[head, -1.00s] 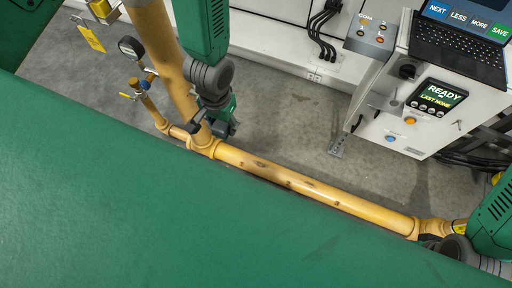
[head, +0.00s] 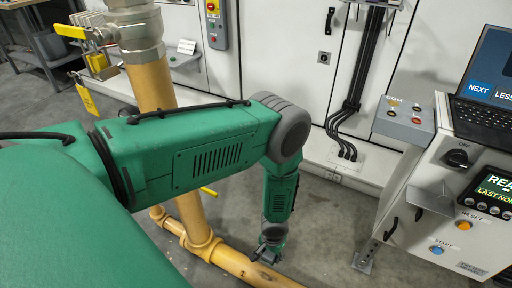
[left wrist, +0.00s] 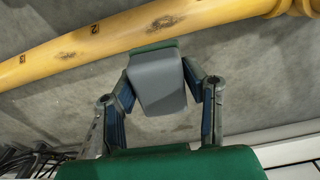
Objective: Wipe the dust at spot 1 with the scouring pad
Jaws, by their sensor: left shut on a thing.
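My left gripper (left wrist: 160,95) is shut on the scouring pad (left wrist: 157,91), a grey block with a green face at its far edge. In the left wrist view the pad is just short of the yellow pipe (left wrist: 225,12); whether it touches cannot be told. A dark dust patch (left wrist: 165,22) lies on the pipe just beyond the pad. No number 1 is readable. In the head view the left gripper (head: 268,250) points down at the pipe (head: 245,268). My right gripper is out of view.
A thick vertical yellow pipe (head: 152,88) with a valve stands behind my left arm. A control cabinet (head: 420,215) with buttons and a laptop (head: 490,95) is at the right. Grey floor (head: 325,225) is free between pipe and cabinet.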

